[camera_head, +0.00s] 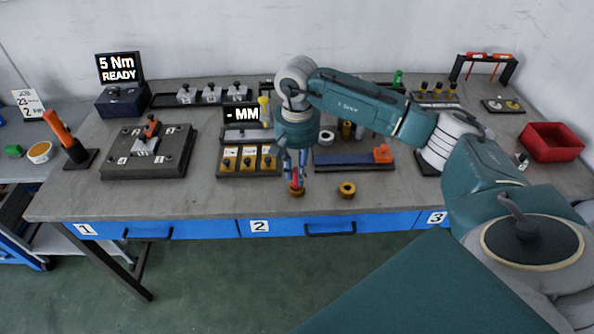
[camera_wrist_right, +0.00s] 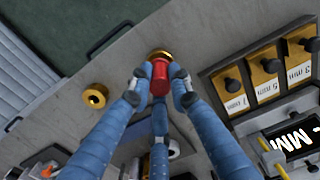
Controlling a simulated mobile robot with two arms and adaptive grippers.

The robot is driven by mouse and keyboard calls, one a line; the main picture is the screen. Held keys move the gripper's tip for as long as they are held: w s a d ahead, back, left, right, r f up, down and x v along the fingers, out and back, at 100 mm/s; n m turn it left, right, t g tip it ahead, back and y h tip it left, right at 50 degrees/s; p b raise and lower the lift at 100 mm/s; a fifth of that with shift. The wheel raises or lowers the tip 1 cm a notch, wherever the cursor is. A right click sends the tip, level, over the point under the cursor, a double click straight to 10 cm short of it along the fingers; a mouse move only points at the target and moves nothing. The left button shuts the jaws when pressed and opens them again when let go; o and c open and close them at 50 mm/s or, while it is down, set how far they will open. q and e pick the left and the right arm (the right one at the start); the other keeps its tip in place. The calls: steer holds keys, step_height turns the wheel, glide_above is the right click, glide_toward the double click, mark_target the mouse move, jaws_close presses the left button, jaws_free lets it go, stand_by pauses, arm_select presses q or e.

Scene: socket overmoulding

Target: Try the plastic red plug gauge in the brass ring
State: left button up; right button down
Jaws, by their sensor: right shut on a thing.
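My right gripper (camera_head: 295,172) points down near the front edge of the bench, and it also shows in the right wrist view (camera_wrist_right: 159,88). It is shut on the red plug gauge (camera_wrist_right: 159,76), whose red body shows between the fingers. A brass ring (camera_head: 297,192) is directly at the gauge's lower end, and part of it shows behind the gauge in the wrist view (camera_wrist_right: 160,53). Whether the gauge's tip is inside the ring or just above it is hidden. A second brass ring (camera_head: 346,190) lies to the right. My left gripper is out of view.
A block with several yellow gauges (camera_head: 249,162) stands close on the left under a display reading MM (camera_head: 242,115). A blue block with an orange end (camera_head: 345,160) lies behind on the right. A red bin (camera_head: 552,142) stands far right. The bench front edge is close.

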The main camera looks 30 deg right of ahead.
steer(key=shift+r, duration=0.25)
steer(key=shift+r+p, duration=0.7)
steer(key=shift+r, duration=0.65)
steer(key=shift+r, duration=0.1)
steer(key=shift+r+p, duration=1.3)
steer(key=shift+r, duration=1.1)
